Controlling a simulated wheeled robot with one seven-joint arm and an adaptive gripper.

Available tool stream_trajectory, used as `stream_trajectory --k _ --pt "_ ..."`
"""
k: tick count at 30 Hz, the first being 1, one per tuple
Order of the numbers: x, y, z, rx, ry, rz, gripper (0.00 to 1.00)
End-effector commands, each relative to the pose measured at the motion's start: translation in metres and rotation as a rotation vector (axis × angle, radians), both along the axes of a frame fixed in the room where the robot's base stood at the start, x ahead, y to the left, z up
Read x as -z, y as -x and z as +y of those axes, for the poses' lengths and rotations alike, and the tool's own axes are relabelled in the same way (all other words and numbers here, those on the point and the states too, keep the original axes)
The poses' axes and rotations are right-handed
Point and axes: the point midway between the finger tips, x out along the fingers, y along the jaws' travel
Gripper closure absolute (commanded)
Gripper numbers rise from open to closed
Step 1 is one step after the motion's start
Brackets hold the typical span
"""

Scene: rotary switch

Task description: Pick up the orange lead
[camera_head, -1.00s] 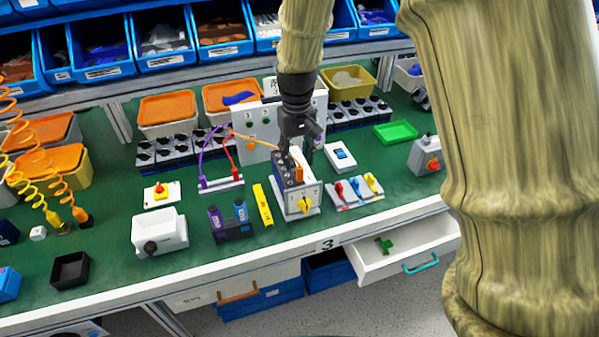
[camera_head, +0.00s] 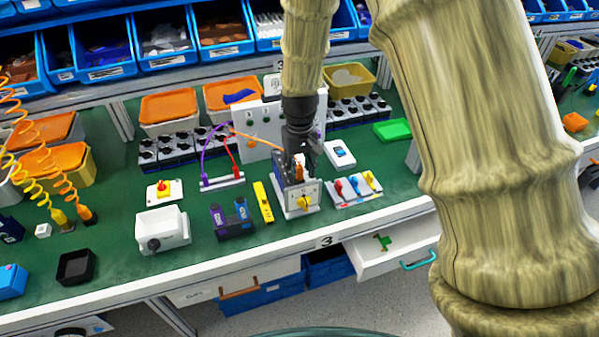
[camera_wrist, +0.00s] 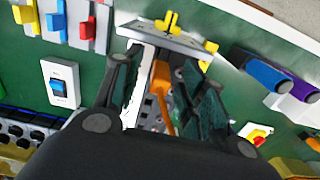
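The orange lead shows as an orange plug (camera_wrist: 161,80) with its cable between my fingers in the wrist view. In the head view the plug (camera_head: 299,170) stands on top of the box with the yellow rotary knob (camera_head: 305,203), and an orange cable (camera_head: 258,140) arcs left towards the white panel. My gripper (camera_wrist: 160,85) points down over this box, with its fingers apart on either side of the plug. I see a gap between the plug and the left finger; the right finger is close to it. It also shows in the head view (camera_head: 299,160).
A white panel (camera_head: 255,125) stands behind the box. A purple and a red lead rise from a strip (camera_head: 222,183) to the left. A yellow level (camera_head: 263,202) and a row of coloured levers (camera_head: 355,188) flank the box. An open drawer (camera_head: 390,250) is below.

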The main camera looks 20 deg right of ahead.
Motion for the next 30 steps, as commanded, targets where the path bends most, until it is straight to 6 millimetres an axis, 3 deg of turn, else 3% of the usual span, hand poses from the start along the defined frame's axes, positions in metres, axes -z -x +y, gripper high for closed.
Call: stream_trajectory --k 1,6,20,30 --pt "0.000 0.000 0.000 0.000 0.000 0.000 0.68" --pt "0.000 0.000 0.000 0.000 0.000 0.000 0.98" --pt "-0.004 0.000 0.000 0.000 0.000 -0.001 0.98" --pt "-0.036 0.001 0.001 -0.001 0.000 -0.002 0.98"
